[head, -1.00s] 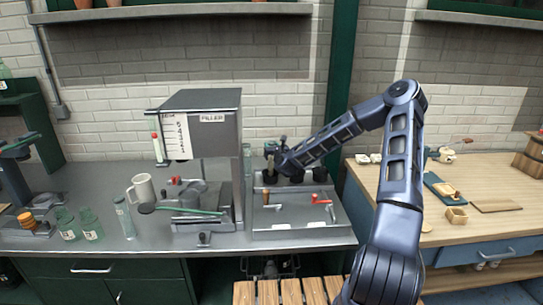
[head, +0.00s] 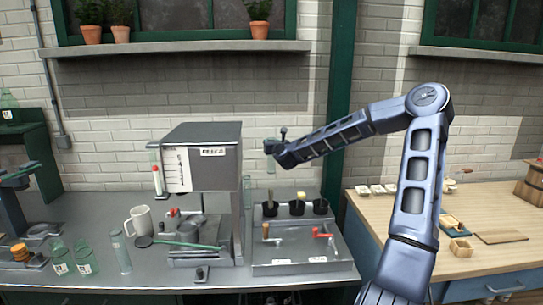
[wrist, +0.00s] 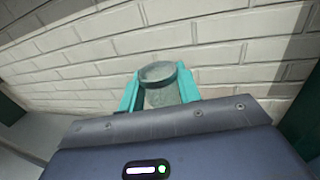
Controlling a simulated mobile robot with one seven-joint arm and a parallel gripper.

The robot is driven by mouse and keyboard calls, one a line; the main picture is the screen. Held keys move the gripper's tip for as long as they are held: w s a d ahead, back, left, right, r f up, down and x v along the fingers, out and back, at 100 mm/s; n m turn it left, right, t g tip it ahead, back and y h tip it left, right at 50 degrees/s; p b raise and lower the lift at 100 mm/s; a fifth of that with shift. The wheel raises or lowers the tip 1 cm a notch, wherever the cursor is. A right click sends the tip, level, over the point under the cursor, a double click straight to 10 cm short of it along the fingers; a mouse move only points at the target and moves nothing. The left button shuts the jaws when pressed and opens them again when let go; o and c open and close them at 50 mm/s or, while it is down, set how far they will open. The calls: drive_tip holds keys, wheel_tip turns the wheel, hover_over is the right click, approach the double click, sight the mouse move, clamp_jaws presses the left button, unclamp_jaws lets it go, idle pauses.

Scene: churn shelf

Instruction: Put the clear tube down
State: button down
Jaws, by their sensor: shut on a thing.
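The clear tube (wrist: 160,90) sits between the teal fingers of my gripper (wrist: 160,95) in the wrist view, its round open rim facing the camera. In the head view my gripper (head: 273,148) is shut on the tube (head: 271,164), which hangs roughly upright in front of the brick wall. It is above the back of the grey tray (head: 300,262) and clear of it, just right of the filler machine (head: 202,155). Another clear tube (head: 121,252) stands on the counter left of the machine.
Three black cups (head: 296,208) stand along the tray's back edge, with red and orange handles in front. A white mug (head: 139,220) and green bottles (head: 84,256) stand left. A wooden bench (head: 390,215) is at right. A shelf (head: 180,48) with potted plants is above.

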drive_tip(key=s+d+f+m+h, duration=0.1)
drive_tip(key=s+d+h, duration=0.1)
drive_tip(key=d, duration=0.7)
drive_tip(key=s+d+f+m+h, duration=0.2)
drive_tip(key=d, duration=0.7)
drive_tip(key=w+d+f+m+g+h, duration=0.1)
drive_tip(key=d+m+h, duration=0.15)
drive_tip(key=d, duration=0.35)
drive_tip(key=w+d+f+m+h, duration=0.1)
drive_tip(key=w+d+h, duration=0.15)
drive_tip(key=d, duration=0.25)
drive_tip(key=d+f+m+g+h, duration=0.1)
drive_tip(key=d+f+h, duration=0.15)
drive_tip(key=d, duration=0.35)
drive_tip(key=d+r+m+g+h, duration=0.4)
drive_tip(key=d+h, duration=0.1)
drive_tip(key=d, duration=0.6)
drive_tip(key=d+r+m+g+h, duration=0.4)
drive_tip(key=d+m+g, duration=0.1)
drive_tip(key=d, duration=0.5)
wheel_tip(320, 180, down, 20)
drive_tip(key=shift+w+d+f+n, duration=0.1)
drive_tip(key=shift+f+n, duration=0.1)
drive_tip(key=shift+n, duration=0.05)
drive_tip(key=c, duration=1)
unclamp_jaws()
